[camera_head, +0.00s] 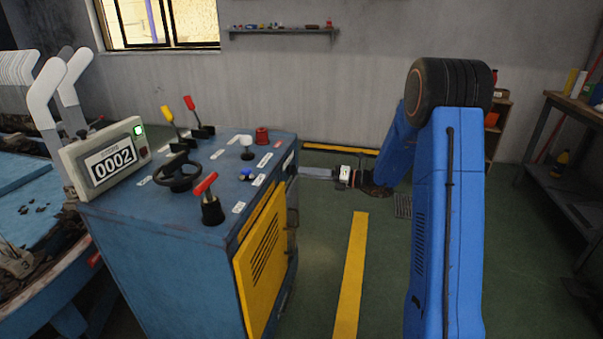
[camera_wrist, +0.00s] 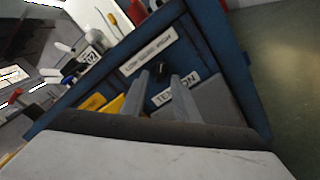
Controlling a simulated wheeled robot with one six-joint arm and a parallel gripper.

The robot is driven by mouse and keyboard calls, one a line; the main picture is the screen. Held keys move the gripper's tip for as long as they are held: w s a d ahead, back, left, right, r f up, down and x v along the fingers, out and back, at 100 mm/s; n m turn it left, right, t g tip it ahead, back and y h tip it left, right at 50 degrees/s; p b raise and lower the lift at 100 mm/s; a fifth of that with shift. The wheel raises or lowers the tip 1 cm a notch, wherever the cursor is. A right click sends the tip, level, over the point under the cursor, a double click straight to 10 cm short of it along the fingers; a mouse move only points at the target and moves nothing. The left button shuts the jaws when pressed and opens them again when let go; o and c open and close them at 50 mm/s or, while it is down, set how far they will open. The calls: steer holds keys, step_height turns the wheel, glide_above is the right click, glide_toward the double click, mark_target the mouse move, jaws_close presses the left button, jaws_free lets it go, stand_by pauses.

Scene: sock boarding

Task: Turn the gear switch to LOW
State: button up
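The gear switch (camera_wrist: 162,73) shows as a small dark knob in the wrist view, below a white plate (camera_wrist: 147,57) that seems to read LOW GEAR HIGH. My gripper (camera_wrist: 160,81) has two grey fingers standing apart, one on each side of the knob in the picture. I cannot tell whether they touch it, nor which way the knob points. In the head view my gripper (camera_head: 302,172) reaches left to the right side of the blue cabinet (camera_head: 160,250). The switch cannot be made out there.
The cabinet top carries a red-handled lever (camera_head: 208,198), a black handwheel (camera_head: 177,173), other levers and buttons, and a counter (camera_head: 105,158) showing 0002. A TENSION plate (camera_wrist: 173,90) sits below the switch. A yellow vented door (camera_head: 262,258) is nearby.

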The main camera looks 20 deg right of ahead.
mark_target(292, 170)
steer(key=shift+x, duration=1.3)
jaws_close()
steer(key=shift+n, duration=0.3)
steer(key=shift+d+n, duration=0.1)
steer(key=shift+n, duration=8.5)
